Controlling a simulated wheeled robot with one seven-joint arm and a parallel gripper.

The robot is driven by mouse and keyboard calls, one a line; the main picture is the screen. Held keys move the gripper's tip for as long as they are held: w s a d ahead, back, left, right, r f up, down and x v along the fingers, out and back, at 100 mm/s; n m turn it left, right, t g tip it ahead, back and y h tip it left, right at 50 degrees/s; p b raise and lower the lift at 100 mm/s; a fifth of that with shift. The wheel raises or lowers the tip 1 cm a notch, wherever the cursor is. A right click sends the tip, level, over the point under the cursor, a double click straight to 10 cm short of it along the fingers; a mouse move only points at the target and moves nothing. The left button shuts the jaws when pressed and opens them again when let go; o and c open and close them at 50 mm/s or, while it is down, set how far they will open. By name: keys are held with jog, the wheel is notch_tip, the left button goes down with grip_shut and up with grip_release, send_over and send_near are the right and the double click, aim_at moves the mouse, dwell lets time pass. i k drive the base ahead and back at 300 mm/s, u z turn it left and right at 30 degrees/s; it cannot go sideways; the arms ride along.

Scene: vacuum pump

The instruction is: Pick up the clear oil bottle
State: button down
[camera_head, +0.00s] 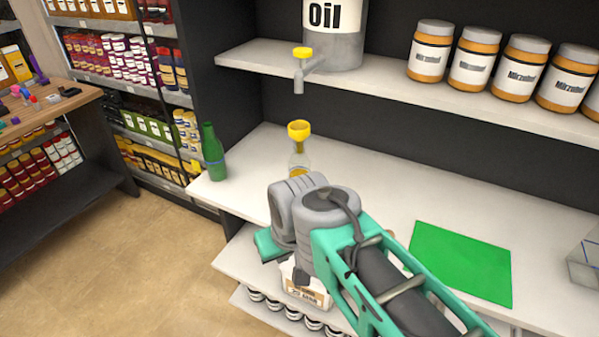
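The clear oil bottle (299,160) stands upright on the white counter, with a yellow funnel (299,130) at its top. Something yellow shows low in the bottle, as oil or a label; I cannot tell which. The bottle is below the tap (300,78) of the oil container. My arm's grey and green links are in front of the bottle's lower part and hide its base. My gripper's fingers do not show, so I cannot tell whether they touch the bottle.
A green bottle (213,152) stands left of the clear one, near the counter's edge. The oil container (334,30) and several jars (431,52) stand on the shelf above. A green mat (461,264) lies to the right. The counter behind the mat is clear.

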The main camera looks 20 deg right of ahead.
aim_at(298, 163)
jog(key=u, duration=0.55)
jog(key=k, duration=0.65)
jog(key=u, duration=0.75)
jog(key=i, duration=1.25)
jog(key=z, duration=0.3)
